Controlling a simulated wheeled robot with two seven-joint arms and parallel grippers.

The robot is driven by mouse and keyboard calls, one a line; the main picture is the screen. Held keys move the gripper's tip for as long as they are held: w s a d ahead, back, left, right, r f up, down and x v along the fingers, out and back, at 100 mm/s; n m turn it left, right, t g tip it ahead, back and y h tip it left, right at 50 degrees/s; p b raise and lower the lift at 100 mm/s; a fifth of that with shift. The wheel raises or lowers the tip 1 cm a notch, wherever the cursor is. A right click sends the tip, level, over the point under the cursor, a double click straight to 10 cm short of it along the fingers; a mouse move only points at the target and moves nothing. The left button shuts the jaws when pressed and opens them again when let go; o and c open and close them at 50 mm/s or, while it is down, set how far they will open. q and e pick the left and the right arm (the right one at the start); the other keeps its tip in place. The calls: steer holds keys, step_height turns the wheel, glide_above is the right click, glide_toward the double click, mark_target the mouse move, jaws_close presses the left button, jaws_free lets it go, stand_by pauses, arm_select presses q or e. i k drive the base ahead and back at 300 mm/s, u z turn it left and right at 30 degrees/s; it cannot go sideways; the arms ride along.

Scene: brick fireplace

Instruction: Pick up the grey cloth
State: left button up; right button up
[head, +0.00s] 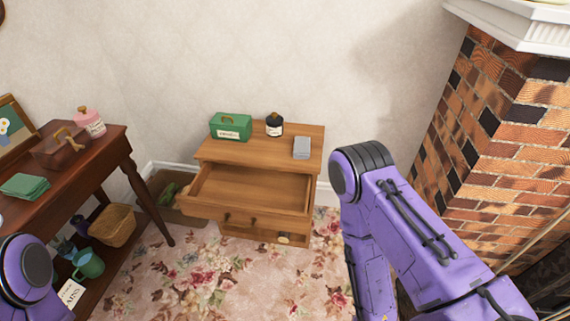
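A small grey folded cloth (301,148) lies on the right front part of the top of a wooden drawer cabinet (262,147). The cabinet's top drawer (250,187) is pulled open and looks empty. My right arm, purple, comes in from the lower right and stands to the right of the cabinet; its gripper is not visible. A part of my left arm shows at the lower left edge; its gripper is out of the picture. Nothing visible touches the cloth.
A dark wooden table (108,142) with a green folded cloth (25,186) is at left. A brick fireplace (500,150) is at right. Floral carpet (200,280) lies in front.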

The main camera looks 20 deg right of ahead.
mark_target(302, 147)
steer(key=u, duration=0.85)
steer(key=i, duration=0.75)
steer(key=z, duration=2.3)
